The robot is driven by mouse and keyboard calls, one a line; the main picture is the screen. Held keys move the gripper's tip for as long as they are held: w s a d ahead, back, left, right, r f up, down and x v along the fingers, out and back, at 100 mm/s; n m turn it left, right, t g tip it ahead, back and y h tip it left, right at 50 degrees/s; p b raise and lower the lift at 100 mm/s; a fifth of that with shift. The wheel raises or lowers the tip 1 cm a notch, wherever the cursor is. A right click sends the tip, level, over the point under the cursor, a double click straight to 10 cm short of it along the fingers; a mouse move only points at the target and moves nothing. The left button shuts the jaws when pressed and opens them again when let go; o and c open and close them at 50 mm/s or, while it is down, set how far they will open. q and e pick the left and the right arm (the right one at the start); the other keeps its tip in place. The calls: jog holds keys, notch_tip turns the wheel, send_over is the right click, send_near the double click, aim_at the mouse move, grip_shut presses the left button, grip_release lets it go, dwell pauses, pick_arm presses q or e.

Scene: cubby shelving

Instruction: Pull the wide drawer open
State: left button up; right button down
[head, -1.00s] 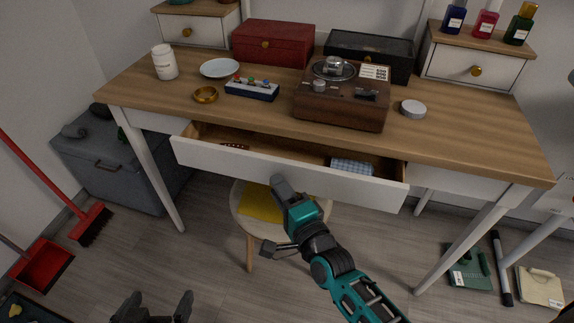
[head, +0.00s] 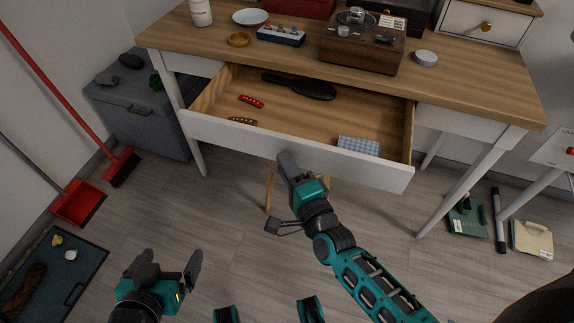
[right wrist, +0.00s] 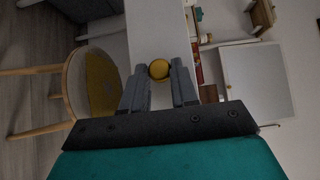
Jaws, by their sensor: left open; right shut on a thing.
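The wide drawer (head: 235,139) under the desk top is pulled well out, with its white front toward me and its wooden inside showing. My right gripper (head: 286,158) is at the middle of the drawer front. In the right wrist view, its fingers are shut on a round brass knob (right wrist: 159,69) on the white drawer front (right wrist: 147,35). The knob is hidden behind the gripper in the head view. My left gripper (head: 171,264) is open and empty, low at the left, well away from the drawer.
The drawer holds a dark hairbrush (head: 300,87), a red pocketknife (head: 251,101) and a blue checked cloth (head: 358,146). A grey chest (head: 140,113) and red dustpan (head: 77,203) are left.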

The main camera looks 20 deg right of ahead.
jog(key=shift+s+a, duration=0.2)
jog(key=shift+s, duration=0.05)
dwell(0.3)
jog(key=c, duration=0.9)
grip_release()
jog(key=s, duration=0.4)
jog(key=s+d+p, duration=0.1)
jog(key=s, duration=0.3)
jog(key=s+d, duration=0.1)
jog(key=s, duration=0.3)
jog(key=shift+s+d+p, duration=0.2)
jog(key=shift+s+p, duration=0.15)
jog(key=shift+s, duration=0.05)
